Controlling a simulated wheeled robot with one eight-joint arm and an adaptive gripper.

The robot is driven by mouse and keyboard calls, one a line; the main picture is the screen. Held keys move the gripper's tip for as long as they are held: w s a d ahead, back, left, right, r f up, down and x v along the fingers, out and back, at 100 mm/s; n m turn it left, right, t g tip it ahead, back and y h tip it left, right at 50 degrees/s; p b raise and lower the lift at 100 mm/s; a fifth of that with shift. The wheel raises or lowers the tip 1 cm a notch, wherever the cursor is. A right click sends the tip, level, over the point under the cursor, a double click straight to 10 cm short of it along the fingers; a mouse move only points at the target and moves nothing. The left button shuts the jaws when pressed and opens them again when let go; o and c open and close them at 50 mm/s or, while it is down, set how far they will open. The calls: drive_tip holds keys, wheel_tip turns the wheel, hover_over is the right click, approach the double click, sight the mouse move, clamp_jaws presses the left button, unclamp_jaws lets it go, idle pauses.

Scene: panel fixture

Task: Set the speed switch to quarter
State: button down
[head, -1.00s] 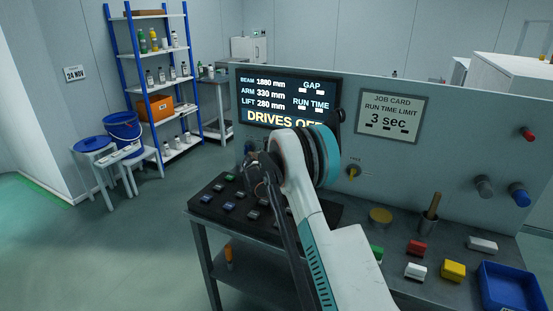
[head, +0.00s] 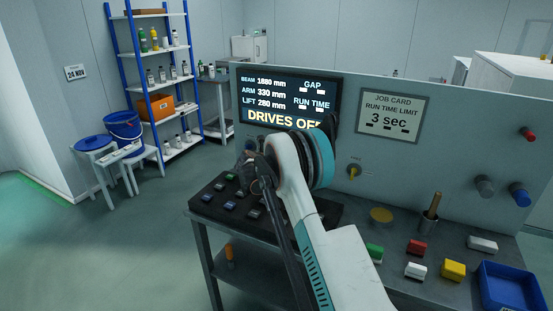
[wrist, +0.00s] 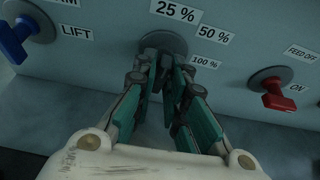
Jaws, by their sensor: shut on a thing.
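The speed switch (wrist: 163,40) is a dark handle on a round grey disc, at the top middle of the wrist view. Labels 25 %, 50 % and 100 % run from above it down its right side. My gripper (wrist: 165,70) is shut on the switch handle, with its teal fingers on either side. The fingers cover much of the handle, so I cannot tell exactly which mark it points to. In the head view my arm hides the switch.
In the wrist view a blue LIFT switch (wrist: 18,38) is at left and a red feed switch (wrist: 276,95) at right. In the head view a screen (head: 285,100) reads drives off. A job card (head: 391,117) says run time limit 3 sec. Buttons (head: 230,200) lie below.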

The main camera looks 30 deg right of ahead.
drive_tip(key=shift+s+f, duration=0.1)
drive_tip(key=c, duration=1.7)
unclamp_jaws()
drive_tip(key=shift+a, duration=0.1)
drive_tip(key=v, duration=1.2)
